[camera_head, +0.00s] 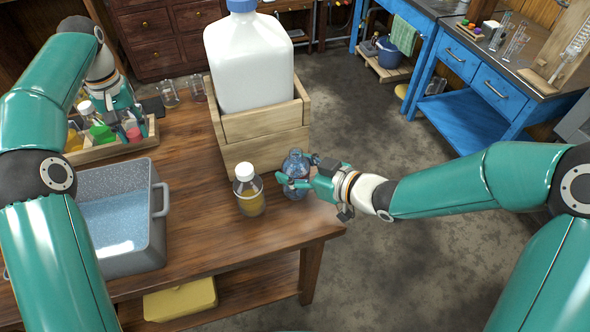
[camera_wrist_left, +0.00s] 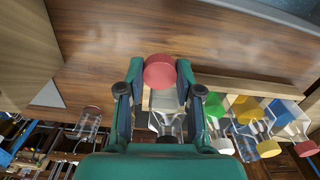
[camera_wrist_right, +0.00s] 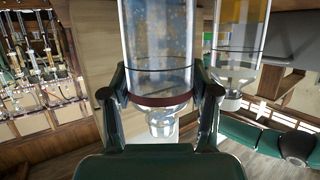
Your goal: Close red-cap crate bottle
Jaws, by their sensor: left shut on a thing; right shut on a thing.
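My left gripper (camera_head: 130,128) is at the right end of the wooden crate (camera_head: 112,148). My right gripper (camera_head: 298,184) is shut on a clear bottle with bluish liquid (camera_wrist_right: 158,45), beside the wooden box at the table's right side. The fingers are near its brown ring, and the bottle looks upright.
A grey basin (camera_head: 158,235) of bluish liquid stands in front of the crate. A white-capped amber bottle (camera_head: 249,198) stands left of my right gripper. A large white jug (camera_head: 247,65) sits in a wooden box (camera_head: 262,125).

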